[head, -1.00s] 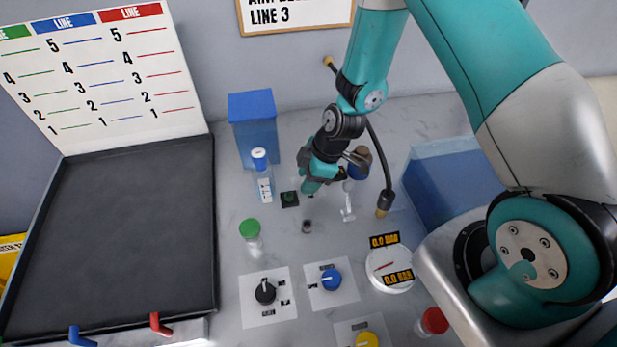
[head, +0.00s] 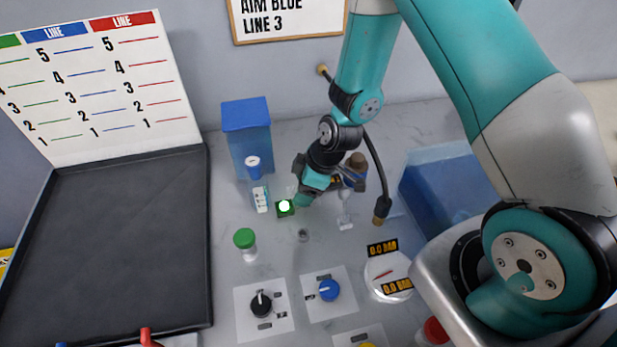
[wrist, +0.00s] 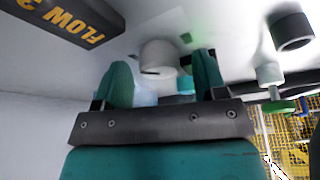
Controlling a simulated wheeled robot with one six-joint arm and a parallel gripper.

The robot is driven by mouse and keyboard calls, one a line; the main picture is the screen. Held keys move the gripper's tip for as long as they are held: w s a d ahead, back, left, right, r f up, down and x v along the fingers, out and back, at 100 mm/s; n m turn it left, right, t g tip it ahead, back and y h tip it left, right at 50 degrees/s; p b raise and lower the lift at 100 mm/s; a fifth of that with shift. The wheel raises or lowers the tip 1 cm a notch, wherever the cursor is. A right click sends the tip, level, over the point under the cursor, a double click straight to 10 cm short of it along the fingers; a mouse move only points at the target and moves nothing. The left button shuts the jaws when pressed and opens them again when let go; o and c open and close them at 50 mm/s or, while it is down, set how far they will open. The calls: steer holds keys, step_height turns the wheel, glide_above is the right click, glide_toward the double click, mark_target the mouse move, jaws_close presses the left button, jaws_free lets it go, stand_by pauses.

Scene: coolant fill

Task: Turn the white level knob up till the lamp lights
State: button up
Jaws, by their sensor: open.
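The lamp (head: 285,207) glows bright white-green on its small dark square in the head view, just left of my gripper (head: 308,190). My gripper also shows in the wrist view (wrist: 162,78), with its two teal fingers apart. A white round knob (wrist: 158,57) with a dark slot on its side shows past and between the fingertips in the wrist view. I cannot tell if the fingers touch it. In the head view the gripper and arm hide the knob.
A sign (head: 290,20) reads "AIM BLUE LINE 3". Left stand a blue container (head: 247,140), a blue-capped bottle (head: 258,190) and a green-capped jar (head: 245,243). In front are a black knob (head: 261,304), a blue knob (head: 329,290) and a gauge (head: 390,276). A hose hangs right.

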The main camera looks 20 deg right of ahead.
steer(key=b+v, duration=0.2)
steer(key=v, duration=1.5)
steer(key=shift+r, duration=0.2)
steer(key=shift+w, duration=0.1)
steer(key=s+a+r+m+g, duration=0.1)
steer(key=s+a+r+m, duration=0.1)
steer(key=s+a+r, duration=0.3)
steer(key=s+a+r+m+g, duration=0.1)
steer(key=s+a+r+m, duration=0.2)
steer(key=s, duration=0.8)
step_height(320, 180, up, 4)
steer(key=shift+s+a+r, duration=0.15)
steer(key=shift+s+a, duration=0.15)
steer(key=shift+a, duration=0.85)
